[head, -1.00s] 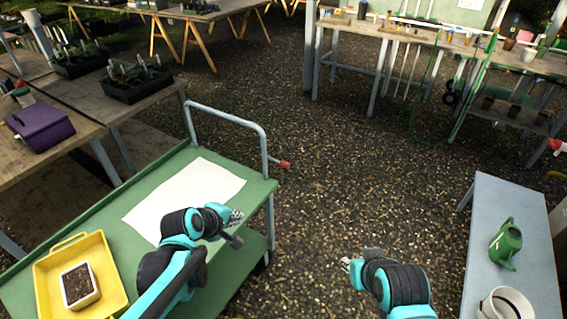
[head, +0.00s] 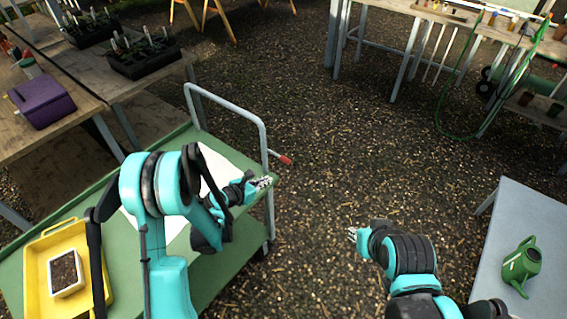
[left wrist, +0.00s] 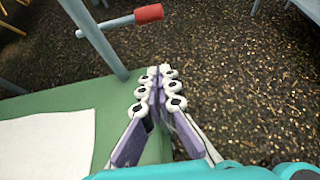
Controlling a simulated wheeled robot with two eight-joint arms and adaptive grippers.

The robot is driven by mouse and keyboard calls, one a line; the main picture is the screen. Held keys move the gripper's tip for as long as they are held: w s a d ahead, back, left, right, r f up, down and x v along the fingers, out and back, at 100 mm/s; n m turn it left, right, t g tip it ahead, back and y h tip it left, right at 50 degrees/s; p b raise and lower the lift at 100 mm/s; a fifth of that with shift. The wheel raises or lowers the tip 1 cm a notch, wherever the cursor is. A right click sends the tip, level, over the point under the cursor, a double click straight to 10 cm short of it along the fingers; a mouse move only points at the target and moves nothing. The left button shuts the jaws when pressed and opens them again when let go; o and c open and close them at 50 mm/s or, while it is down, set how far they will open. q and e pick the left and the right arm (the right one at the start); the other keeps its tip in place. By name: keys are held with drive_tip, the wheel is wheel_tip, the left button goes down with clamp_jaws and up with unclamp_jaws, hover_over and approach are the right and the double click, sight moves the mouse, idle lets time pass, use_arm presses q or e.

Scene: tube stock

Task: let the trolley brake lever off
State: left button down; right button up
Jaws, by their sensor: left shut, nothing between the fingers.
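The brake lever (head: 280,157) is a short grey rod with a red grip, sticking out to the right from the trolley's grey handle post. In the left wrist view its red grip (left wrist: 148,14) is at the top, beyond my fingertips. The green trolley (head: 120,268) stands at the left. My left gripper (head: 264,182) is shut and empty, over the trolley's right end, just below and left of the lever and apart from it. It also shows in the left wrist view (left wrist: 160,76). My right gripper (head: 353,234) is over the gravel, right of the trolley; its fingers are too small to judge.
A white sheet (head: 221,160) and a yellow tray (head: 37,290) with a soil pot lie on the trolley. The grey handle frame (head: 232,101) rises at its end. A pale table (head: 525,215) with a green watering can (head: 521,264) stands right. Gravel between is open.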

sight(275, 154)
idle(0.3)
use_arm(q)
drive_tip(key=b+x, duration=0.1)
drive_tip(key=x, duration=0.9)
drive_tip(key=shift+w+d+r+b, duration=0.1)
drive_tip(key=shift+r+b, duration=0.1)
drive_tip(key=shift+r, duration=0.8)
drive_tip(key=shift+w+d+r+b, duration=0.1)
drive_tip(key=shift+r+b, duration=0.1)
drive_tip(key=shift+r, duration=0.85)
drive_tip(key=shift+w, duration=0.15)
